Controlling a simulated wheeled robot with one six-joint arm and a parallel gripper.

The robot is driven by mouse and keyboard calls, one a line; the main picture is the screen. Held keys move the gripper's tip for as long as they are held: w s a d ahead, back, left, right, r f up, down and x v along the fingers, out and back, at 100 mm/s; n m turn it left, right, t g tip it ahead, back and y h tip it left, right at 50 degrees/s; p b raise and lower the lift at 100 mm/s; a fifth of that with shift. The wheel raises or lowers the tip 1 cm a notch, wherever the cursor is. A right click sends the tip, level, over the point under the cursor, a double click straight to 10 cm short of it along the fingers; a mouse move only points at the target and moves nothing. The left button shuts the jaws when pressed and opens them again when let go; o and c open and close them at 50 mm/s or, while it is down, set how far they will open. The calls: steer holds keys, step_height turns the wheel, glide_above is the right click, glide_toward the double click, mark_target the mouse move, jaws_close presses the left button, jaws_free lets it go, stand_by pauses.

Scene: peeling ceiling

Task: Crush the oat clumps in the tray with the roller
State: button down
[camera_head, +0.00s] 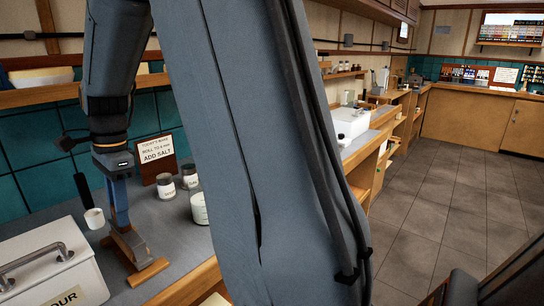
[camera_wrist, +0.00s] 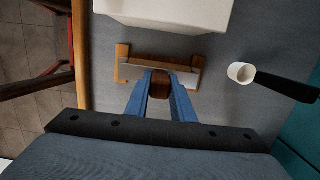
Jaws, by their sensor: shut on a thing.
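My gripper (camera_head: 119,222) points down at the counter on the left, and its blue fingers also show in the wrist view (camera_wrist: 161,92). It is shut on a dark brown wooden piece (camera_wrist: 161,84). Around and beneath this piece is a light wooden frame (camera_wrist: 122,62) with a pale strip inside, low at the counter; the frame also shows in the head view (camera_head: 150,272). I cannot tell whether the held piece is the roller's handle or joined to the frame. No tray with oat clumps can be made out in either view.
A white flour box (camera_head: 55,265) stands left of my gripper. A white cup with a black handle (camera_head: 94,218) lies near it. Several jars (camera_head: 199,208) and a sign (camera_head: 157,152) stand behind. My arm link hides the middle. Floor (camera_head: 440,190) is open at right.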

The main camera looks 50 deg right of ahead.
steer(key=shift+r+p, duration=2.4)
steer(key=shift+r, duration=0.1)
